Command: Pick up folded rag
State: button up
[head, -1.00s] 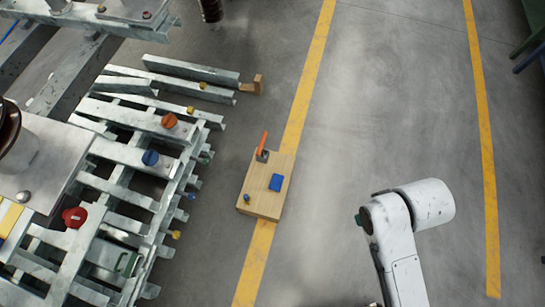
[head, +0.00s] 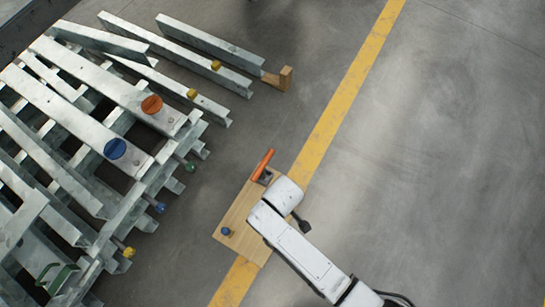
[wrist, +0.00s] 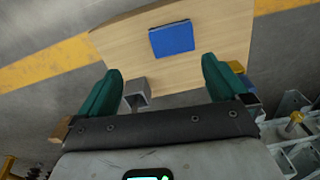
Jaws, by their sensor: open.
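The folded rag is a flat blue rectangle (wrist: 172,39) lying on a light wooden board (wrist: 215,28) in the wrist view. My gripper (wrist: 162,66) is open, with two green fingers set wide apart and no rag between them. The rag lies beyond the fingertips, roughly in line with the gap. In the head view my white arm reaches over the board (head: 240,212) and hides the rag. I cannot tell the height of the fingers above the board.
An orange handle (head: 263,165) stands at the board's far end, and a blue knob (head: 226,231) at its near left. A grey square tube (wrist: 137,95) shows between my fingers. Metal racks (head: 100,130) fill the left. The floor to the right is clear.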

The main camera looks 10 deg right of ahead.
jog(key=shift+n, duration=0.5)
jog(key=f+b, duration=0.1)
jog(key=f, duration=0.1)
jog(key=a+f+b, duration=0.1)
jog(key=f, duration=0.2)
jog(key=a+f+b, duration=0.1)
jog(key=f, duration=0.2)
jog(key=shift+s+a+b, duration=0.15)
jog(key=shift+s+b, duration=0.1)
jog(key=shift+b, duration=0.1)
jog(key=shift+a+f+b, duration=0.15)
jog(key=shift+f+b, duration=2)
jog(key=shift+f, duration=1)
jog(key=shift+c, duration=0.5)
jog(key=c, duration=0.6)
jog(key=shift+o, duration=0.2)
jog(key=shift+r, duration=0.1)
